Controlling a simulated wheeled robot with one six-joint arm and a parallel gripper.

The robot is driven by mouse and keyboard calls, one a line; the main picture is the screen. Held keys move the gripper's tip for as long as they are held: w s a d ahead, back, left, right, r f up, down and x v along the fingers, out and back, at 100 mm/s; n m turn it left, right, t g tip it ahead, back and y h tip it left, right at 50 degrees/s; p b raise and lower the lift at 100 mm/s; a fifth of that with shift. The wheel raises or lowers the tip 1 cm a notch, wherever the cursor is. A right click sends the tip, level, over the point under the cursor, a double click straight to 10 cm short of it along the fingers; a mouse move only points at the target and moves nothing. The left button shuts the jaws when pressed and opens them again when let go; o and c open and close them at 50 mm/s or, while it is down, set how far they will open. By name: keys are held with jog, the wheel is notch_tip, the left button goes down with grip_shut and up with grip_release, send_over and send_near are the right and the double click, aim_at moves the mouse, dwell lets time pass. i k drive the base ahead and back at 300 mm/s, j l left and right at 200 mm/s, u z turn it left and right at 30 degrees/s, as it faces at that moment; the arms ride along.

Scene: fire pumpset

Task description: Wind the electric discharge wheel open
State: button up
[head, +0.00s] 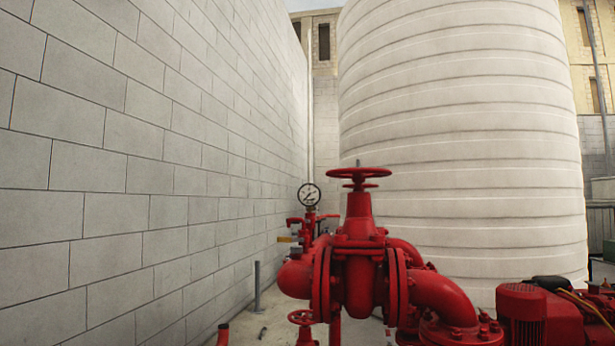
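A red handwheel (359,173) sits level on top of a red gate valve (360,255) in the middle of the head view, with a short stem showing above it. The valve is bolted by flanges into red pipework, with a curved pipe (445,298) leading down to the right. I cannot tell from any label whether this is the electric discharge wheel. A smaller red handwheel (301,317) is low to the left of the valve. My gripper is not in view.
A pressure gauge (309,195) stands behind and left of the valve. A block wall (110,180) runs along the left. A large ribbed white tank (460,130) fills the background. A red motor (540,315) is at the lower right.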

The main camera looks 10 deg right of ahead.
aim_at(356, 174)
jog(key=i+j+u, duration=0.2)
jog(key=u, duration=0.3)
jog(key=i+j+u, duration=0.25)
jog(key=u, duration=0.2)
